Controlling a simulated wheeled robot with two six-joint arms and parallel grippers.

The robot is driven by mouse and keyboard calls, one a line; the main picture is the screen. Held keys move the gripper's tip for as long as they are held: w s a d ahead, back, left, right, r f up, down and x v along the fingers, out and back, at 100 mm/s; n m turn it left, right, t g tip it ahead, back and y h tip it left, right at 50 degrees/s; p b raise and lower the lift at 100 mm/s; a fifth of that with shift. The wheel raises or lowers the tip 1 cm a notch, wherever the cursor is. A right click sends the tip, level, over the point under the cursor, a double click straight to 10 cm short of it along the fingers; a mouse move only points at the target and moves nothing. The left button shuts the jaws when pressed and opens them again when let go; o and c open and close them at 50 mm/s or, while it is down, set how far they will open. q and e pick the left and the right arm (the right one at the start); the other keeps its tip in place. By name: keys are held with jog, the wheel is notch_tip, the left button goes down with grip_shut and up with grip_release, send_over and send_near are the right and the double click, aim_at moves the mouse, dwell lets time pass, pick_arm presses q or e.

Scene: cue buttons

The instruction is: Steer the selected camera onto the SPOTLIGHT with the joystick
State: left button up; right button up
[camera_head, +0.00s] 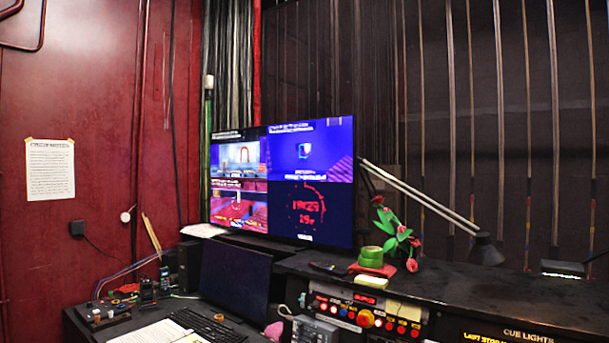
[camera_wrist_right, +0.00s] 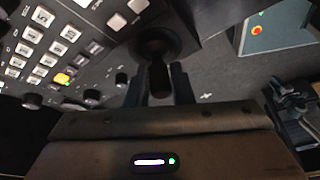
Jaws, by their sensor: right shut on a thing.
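In the right wrist view my right gripper (camera_wrist_right: 160,84) is shut on the dark stick of the joystick (camera_wrist_right: 155,46), whose round base sits in the grey control panel (camera_wrist_right: 120,60). The four-part monitor (camera_head: 283,182) stands at the middle of the head view. Its upper right picture is blue with a small bright shape (camera_head: 304,149) near the centre. The two left pictures are too small to read, and I cannot tell which one shows the spotlight. One button (camera_wrist_right: 63,79) on the panel glows yellow among white ones. My left gripper is not in view.
A desk with a keyboard (camera_head: 207,325) and a dark screen (camera_head: 234,284) lies below the monitor. A console with coloured buttons (camera_head: 366,318), a flower (camera_head: 397,236), green tape (camera_head: 371,257) and a lamp (camera_head: 486,250) stand to the right. Knobs (camera_wrist_right: 92,97) sit near the joystick.

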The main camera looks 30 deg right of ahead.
jog(key=o, duration=0.5)
jog(key=shift+s, duration=0.1)
jog(key=shift+d, duration=0.1)
notch_tip(320, 180, up, 8)
jog(key=p, duration=0.7)
jog(key=shift+f, duration=0.2)
